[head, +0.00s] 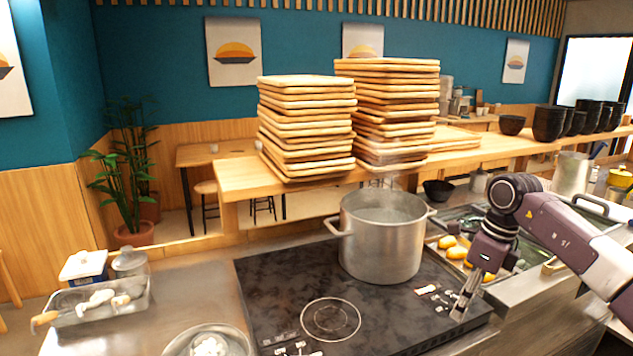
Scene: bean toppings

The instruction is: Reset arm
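My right arm comes in from the right, and its gripper (466,299) points down over the right front corner of the black stove (285,290). The fingers look close together, but they are small and seen from the side, so I cannot tell whether they are open or shut. I see nothing hanging from them. My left gripper is out of view. A large steel pot (380,245) stands on the stove's back burner, to the left of my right gripper, with faint steam above it.
Stacks of wooden trays (305,130) stand on the wooden counter (240,178) behind the pot. Several yellow items (455,252) lie in a metal tray behind my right gripper. The front burner (331,319) is bare.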

